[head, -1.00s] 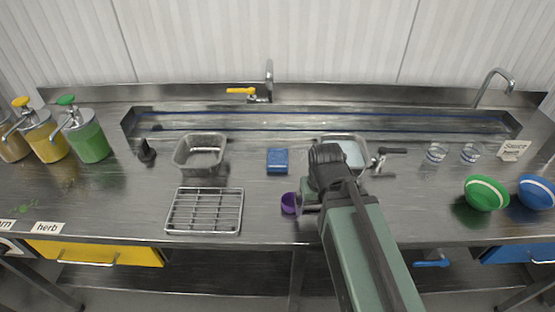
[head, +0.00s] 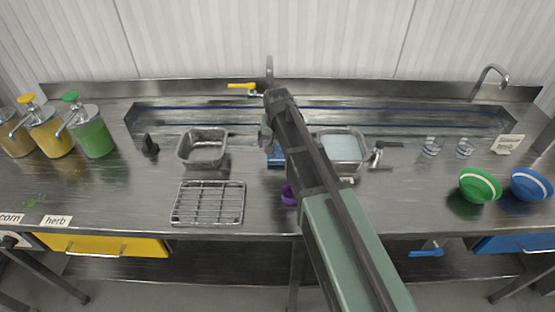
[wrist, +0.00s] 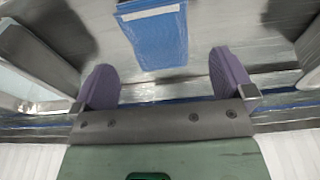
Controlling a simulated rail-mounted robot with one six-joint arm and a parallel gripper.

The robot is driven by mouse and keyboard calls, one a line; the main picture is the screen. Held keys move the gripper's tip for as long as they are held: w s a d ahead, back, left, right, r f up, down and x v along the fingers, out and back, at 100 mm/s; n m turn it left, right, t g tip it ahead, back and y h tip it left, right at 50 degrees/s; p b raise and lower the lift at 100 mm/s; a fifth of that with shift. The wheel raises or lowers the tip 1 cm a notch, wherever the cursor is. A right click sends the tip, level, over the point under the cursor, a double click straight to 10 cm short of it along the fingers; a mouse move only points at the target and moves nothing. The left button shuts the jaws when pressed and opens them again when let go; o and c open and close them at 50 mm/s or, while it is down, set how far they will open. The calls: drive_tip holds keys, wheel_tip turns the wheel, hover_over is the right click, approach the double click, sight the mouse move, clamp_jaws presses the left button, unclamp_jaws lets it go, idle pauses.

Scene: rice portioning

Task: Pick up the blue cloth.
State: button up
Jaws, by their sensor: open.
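The blue cloth (head: 276,160) is a small folded block on the steel counter, between two metal pans. In the head view my arm hides most of it. The cloth lies apart from the fingers, roughly in line with the gap. In the head view the gripper end (head: 267,135) is above the cloth's left side and mostly hidden.
A metal pan (head: 181,150) stands left of the cloth and a pan with pale liquid (head: 366,146) right. A wire rack (head: 208,224) and a purple cup (head: 288,194) lie nearer the front edge. A yellow-handled tap (head: 242,86) stands behind the trough.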

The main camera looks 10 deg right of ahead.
sight(278, 151)
drive_tip(key=f+b, duration=0.3)
drive_tip(key=w+f+b, duration=0.1)
drive_tip(key=f+b, duration=0.1)
drive_tip(key=shift+d+f, duration=0.15)
drive_tip(key=shift+d, duration=0.05)
drive_tip(key=shift+r, duration=0.25)
drive_tip(key=c, duration=0.9)
drive_tip(key=shift+p, duration=0.3)
wheel_tip(278, 151, up, 20)
drive_tip(key=p, duration=2)
